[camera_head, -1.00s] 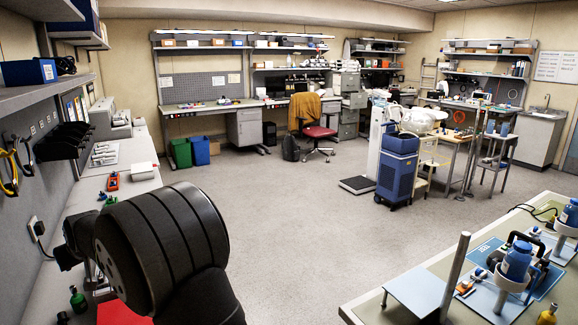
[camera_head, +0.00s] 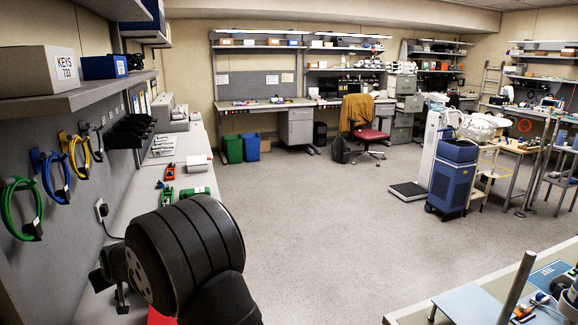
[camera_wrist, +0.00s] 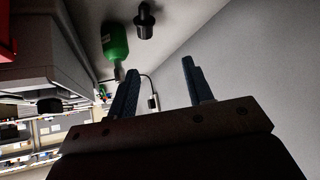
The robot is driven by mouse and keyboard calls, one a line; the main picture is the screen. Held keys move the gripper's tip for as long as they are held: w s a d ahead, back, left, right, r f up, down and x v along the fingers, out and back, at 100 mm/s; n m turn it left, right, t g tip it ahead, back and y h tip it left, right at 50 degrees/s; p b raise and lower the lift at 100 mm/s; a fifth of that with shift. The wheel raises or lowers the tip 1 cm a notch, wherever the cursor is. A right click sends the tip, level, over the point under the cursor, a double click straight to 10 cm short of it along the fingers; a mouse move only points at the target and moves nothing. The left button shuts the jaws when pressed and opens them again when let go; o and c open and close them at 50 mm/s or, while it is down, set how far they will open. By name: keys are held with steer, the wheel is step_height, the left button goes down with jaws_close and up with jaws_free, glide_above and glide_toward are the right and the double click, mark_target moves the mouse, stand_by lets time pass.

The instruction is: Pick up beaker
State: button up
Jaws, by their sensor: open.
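I cannot make out a beaker in either view. My gripper (camera_wrist: 162,65) shows in the wrist view with its two dark blue fingers apart and nothing between them. A green bottle (camera_wrist: 115,42) with a pale neck shows beyond the left finger, apart from it. A small black object (camera_wrist: 146,20) is to the right of that bottle. In the head view, my large black arm joint covers the near part of the left bench, and the gripper is mostly hidden.
The left bench (camera_head: 178,200) holds a green item (camera_head: 194,193), a red-orange item (camera_head: 170,173) and a white box (camera_head: 197,163). Coiled cables (camera_head: 75,157) hang on the wall beside it. A shelf (camera_head: 70,102) overhangs. The floor (camera_head: 310,225) is open to the right.

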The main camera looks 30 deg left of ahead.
steer(key=shift+f, duration=0.1)
steer(key=o, duration=0.7)
